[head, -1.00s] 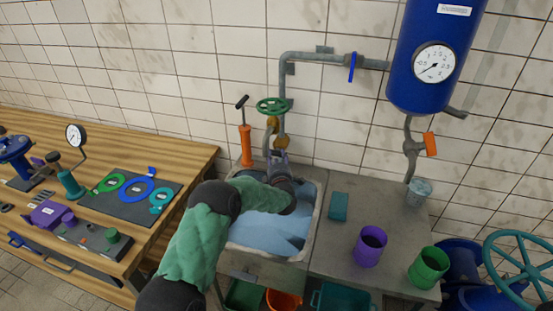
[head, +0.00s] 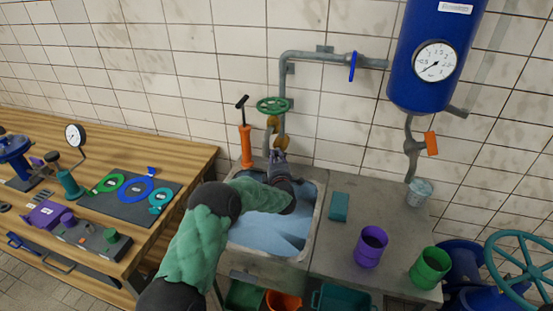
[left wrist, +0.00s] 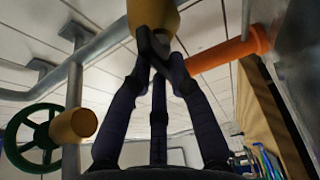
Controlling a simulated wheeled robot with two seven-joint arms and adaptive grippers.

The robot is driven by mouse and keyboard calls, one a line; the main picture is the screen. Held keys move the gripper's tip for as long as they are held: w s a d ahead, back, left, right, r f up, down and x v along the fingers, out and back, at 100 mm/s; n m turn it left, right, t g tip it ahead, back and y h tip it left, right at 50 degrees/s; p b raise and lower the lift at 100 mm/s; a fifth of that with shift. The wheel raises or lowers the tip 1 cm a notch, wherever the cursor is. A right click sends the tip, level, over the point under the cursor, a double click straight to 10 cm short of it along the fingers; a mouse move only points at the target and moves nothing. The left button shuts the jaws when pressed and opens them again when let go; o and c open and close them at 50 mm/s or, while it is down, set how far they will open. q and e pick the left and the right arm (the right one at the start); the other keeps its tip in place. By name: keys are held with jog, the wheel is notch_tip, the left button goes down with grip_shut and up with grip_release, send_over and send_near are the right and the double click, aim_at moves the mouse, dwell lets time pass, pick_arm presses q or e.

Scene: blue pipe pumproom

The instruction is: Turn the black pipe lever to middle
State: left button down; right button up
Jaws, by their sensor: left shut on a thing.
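My left gripper (head: 278,155) reaches over the sink to the pipe at the wall, just below a brass-yellow fitting (head: 272,123). In the left wrist view, its dark fingers (left wrist: 158,48) come together on a dark piece below a yellow fitting (left wrist: 152,18). This piece appears to be the black pipe lever; the fingers hide most of it, so its exact angle cannot be told. My right gripper is not in view.
A green handwheel (head: 272,105) sits just above the gripper. An orange pump (head: 246,145) with a black handle stands close on its left. The sink (head: 313,215) holds bluish water. Purple (head: 370,246) and green (head: 429,267) cups stand on the counter at right.

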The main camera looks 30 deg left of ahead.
pick_arm(q)
jog(key=shift+f+m+t+b, duration=0.15)
jog(key=shift+m+t+b, duration=0.4)
jog(key=shift+m+b, duration=1)
jog(key=shift+f+m+t+b, duration=0.15)
jog(key=shift+m+t+b, duration=0.45)
jog(key=shift+m+b, duration=0.9)
jog(key=shift+f+m+t+b, duration=0.15)
jog(key=shift+m+t+b, duration=0.4)
jog(key=shift+m+b, duration=1)
jog(key=c, duration=1.1)
grip_release()
jog(key=shift+c, duration=0.2)
jog(key=shift+d, duration=0.1)
jog(key=v, duration=1.2)
